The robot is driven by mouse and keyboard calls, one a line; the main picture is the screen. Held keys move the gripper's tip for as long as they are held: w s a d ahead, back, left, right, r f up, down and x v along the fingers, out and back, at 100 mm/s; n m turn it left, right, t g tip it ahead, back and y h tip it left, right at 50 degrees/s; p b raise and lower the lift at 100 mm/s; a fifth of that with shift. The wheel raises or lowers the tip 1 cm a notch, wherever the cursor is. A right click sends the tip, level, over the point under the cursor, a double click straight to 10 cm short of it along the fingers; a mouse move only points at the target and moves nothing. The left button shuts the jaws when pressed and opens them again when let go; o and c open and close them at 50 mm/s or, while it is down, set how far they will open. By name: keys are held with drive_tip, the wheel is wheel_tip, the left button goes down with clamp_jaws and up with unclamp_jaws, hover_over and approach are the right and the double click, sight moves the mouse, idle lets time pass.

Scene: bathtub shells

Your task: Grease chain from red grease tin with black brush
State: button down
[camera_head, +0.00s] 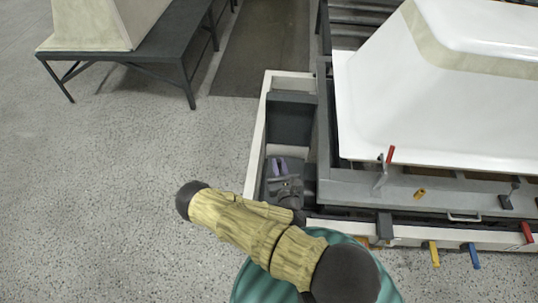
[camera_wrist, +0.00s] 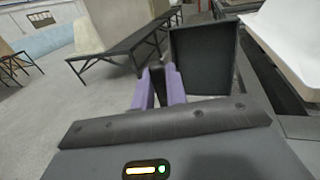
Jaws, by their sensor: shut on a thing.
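My gripper (camera_head: 280,167) has purple fingers and is over the narrow open bay at the left end of the grey machine. In the wrist view my gripper (camera_wrist: 158,75) is shut on a dark thing between the fingers. It looks like the black brush (camera_wrist: 157,80), but only a small part shows and its bristles cannot be made out. I cannot make out the red grease tin or the chain in either view.
A dark upright panel (camera_head: 289,118) stands in the bay and shows in the wrist view (camera_wrist: 205,60). A white tub shell (camera_head: 430,100) lies on the machine (camera_head: 330,185). A red-tipped lever (camera_head: 390,155) rises from its front. A dark table (camera_head: 150,65) stands back left. Floor at left is clear.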

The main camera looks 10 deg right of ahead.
drive_tip(key=w+f+m+g+h+b, duration=0.1)
drive_tip(key=w+f+m+h+b, duration=0.2)
drive_tip(key=w+f+b, duration=1)
drive_tip(key=w+h+b, duration=0.1)
drive_tip(key=h+b, duration=0.1)
drive_tip(key=b, duration=1.1)
drive_tip(key=shift+w+a+f+m+h, duration=0.2)
drive_tip(key=shift+w+f+m+h, duration=0.15)
drive_tip(key=shift+w+m+h, duration=0.05)
drive_tip(key=shift+f+b, duration=0.1)
drive_tip(key=shift+b, duration=0.2)
wheel_tip(320, 180, down, 5)
drive_tip(key=b, duration=0.5)
